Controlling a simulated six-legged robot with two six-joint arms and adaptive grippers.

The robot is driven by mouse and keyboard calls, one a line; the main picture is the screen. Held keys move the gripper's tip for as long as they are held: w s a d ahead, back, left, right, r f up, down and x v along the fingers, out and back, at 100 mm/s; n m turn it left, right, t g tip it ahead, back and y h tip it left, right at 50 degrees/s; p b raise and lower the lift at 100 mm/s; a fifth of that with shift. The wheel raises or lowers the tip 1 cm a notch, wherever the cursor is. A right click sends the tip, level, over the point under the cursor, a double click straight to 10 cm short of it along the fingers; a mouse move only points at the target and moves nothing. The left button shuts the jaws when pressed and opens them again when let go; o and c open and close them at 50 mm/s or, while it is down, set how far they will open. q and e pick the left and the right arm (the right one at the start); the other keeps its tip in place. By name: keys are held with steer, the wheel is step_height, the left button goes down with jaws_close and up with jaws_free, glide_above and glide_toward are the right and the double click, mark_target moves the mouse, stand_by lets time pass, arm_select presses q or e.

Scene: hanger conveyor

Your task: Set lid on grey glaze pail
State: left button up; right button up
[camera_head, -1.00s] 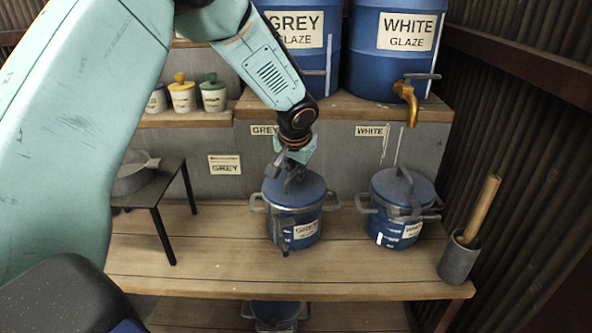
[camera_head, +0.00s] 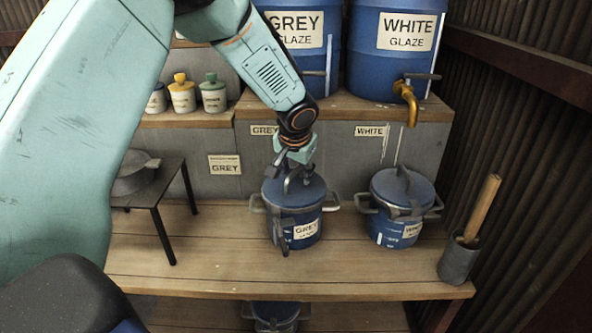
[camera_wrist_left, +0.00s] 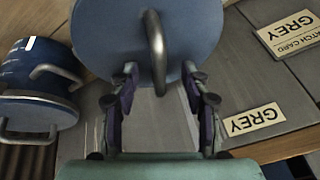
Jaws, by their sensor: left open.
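The grey glaze pail (camera_head: 281,229) is a blue pail with a GREY label, standing on the wooden bench. Its round blue lid (camera_head: 312,196) lies on top and appears level on the rim. In the left wrist view the lid (camera_wrist_left: 110,30) fills the top, with its metal arch handle (camera_wrist_left: 157,50). My left gripper (camera_head: 294,180) is right above the lid. In the left wrist view its fingers (camera_wrist_left: 160,76) are spread on both sides of the handle, with visible gaps. My right gripper is not in view.
A small black table (camera_head: 160,188) with a grey pan stands left. Large GREY and WHITE glaze barrels are behind; a brass tap (camera_head: 408,100) juts forward.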

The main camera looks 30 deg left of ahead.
arm_select(q)
steer(key=v, duration=1.2)
steer(key=shift+f, duration=0.1)
stand_by(0.4)
